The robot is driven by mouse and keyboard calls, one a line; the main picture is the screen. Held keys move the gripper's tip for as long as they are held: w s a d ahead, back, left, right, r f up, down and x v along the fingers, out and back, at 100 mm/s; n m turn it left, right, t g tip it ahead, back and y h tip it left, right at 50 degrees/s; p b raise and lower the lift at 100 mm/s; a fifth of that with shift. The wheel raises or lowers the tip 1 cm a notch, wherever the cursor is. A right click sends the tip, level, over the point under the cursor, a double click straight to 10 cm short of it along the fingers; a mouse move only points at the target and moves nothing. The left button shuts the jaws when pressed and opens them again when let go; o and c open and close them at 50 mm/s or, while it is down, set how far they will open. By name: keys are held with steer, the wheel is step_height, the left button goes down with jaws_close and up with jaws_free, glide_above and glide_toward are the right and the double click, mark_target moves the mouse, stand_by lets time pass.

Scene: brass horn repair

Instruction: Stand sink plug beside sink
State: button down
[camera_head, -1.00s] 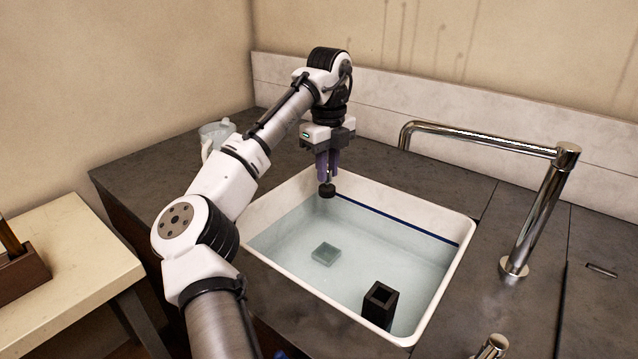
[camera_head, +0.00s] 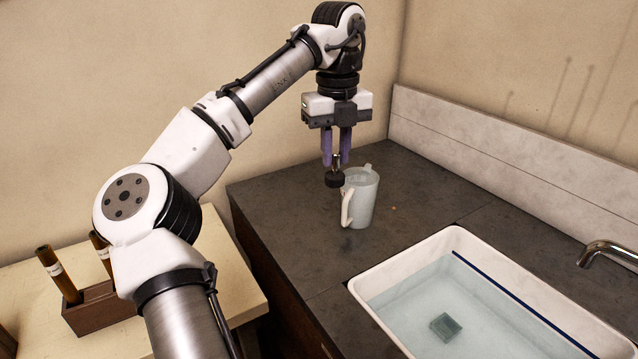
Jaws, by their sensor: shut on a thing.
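My gripper (camera_head: 337,158) has its two purple fingers shut on the sink plug (camera_head: 335,180), a small black round stopper with a metal stem. The plug hangs upright under the fingertips, above the dark counter. In the picture it overlaps the left rim of a pale jug; I cannot tell whether they touch. The white sink (camera_head: 392,331) is at the lower right, holds clear water, and is partly cut off by the frame. The plug is up and to the left of it.
The pale jug (camera_head: 361,200) stands on the counter (camera_head: 420,190) just by the plug, handle to the left. Bare counter lies between jug and sink. A greenish block (camera_head: 445,327) lies in the water. A faucet (camera_head: 610,250) is at the right. A side table holds a wooden block with brown sticks.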

mark_target(328, 174)
steer(key=shift+a+r, duration=0.35)
steer(key=shift+a, duration=0.3)
step_height(328, 174, down, 20)
steer(key=shift+r, duration=0.1)
steer(key=c, duration=1.3)
jaws_free()
step_height(328, 174, up, 12)
